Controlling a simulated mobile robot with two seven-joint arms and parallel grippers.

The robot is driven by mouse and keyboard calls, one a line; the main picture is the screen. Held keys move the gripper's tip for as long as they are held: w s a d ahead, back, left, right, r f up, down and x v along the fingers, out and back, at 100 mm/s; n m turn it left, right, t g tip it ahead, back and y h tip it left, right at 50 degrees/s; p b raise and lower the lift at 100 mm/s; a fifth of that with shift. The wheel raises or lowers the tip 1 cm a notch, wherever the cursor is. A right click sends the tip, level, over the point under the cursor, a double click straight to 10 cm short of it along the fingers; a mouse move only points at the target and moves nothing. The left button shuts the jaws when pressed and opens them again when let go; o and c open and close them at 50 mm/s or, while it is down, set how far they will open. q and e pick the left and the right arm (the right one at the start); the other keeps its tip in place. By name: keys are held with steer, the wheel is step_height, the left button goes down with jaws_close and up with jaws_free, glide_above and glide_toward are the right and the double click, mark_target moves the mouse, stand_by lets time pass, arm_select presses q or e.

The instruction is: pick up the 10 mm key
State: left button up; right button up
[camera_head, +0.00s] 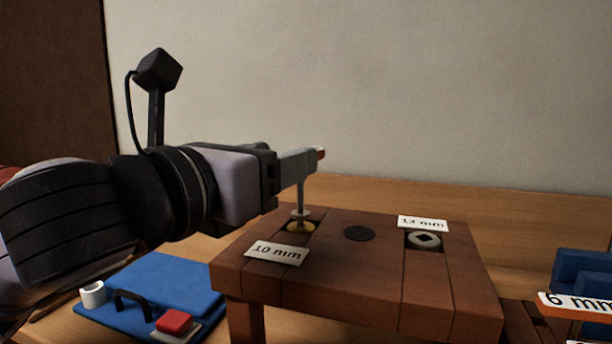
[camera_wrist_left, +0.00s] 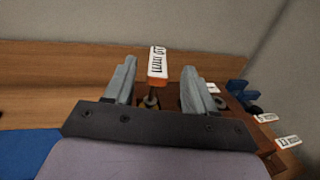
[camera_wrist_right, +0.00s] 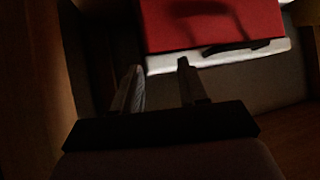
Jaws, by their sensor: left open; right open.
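The 10 mm key stands upright in a brass socket (camera_head: 300,227) of the brown wooden stand, and its grey shaft (camera_head: 301,196) shows below my left gripper (camera_head: 298,157). The key's white and orange tag (camera_wrist_left: 157,66) lies between the two spread fingers of my left gripper (camera_wrist_left: 158,78) in the left wrist view, with gaps on both sides. In the head view the near finger hides most of the key's top. My right gripper (camera_wrist_right: 160,72) is open and empty in its own wrist view, and is not in the head view.
A blue case (camera_head: 165,285) lies at lower left. A 6 mm label (camera_head: 580,304) is at right. A red box (camera_wrist_right: 210,22) is before my right gripper.

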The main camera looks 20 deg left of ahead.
mark_target(301, 199)
arm_select(q)
steer(key=shift+w+r, duration=0.1)
steer(key=shift+w, duration=0.15)
steer(key=shift+w+r+p, duration=0.1)
steer(key=shift+p, duration=0.55)
steer(key=w+p, duration=0.1)
steer(key=p, duration=0.4)
steer(key=shift+w, duration=0.1)
steer(key=p, duration=0.4)
steer(key=shift+d+p, duration=0.15)
steer(key=shift+p, duration=0.2)
steer(key=shift+w+d+f, duration=0.1)
steer(key=shift+w+f, duration=0.15)
steer(key=shift+x, duration=1.55)
steer(key=shift+f, duration=0.1)
jaws_close()
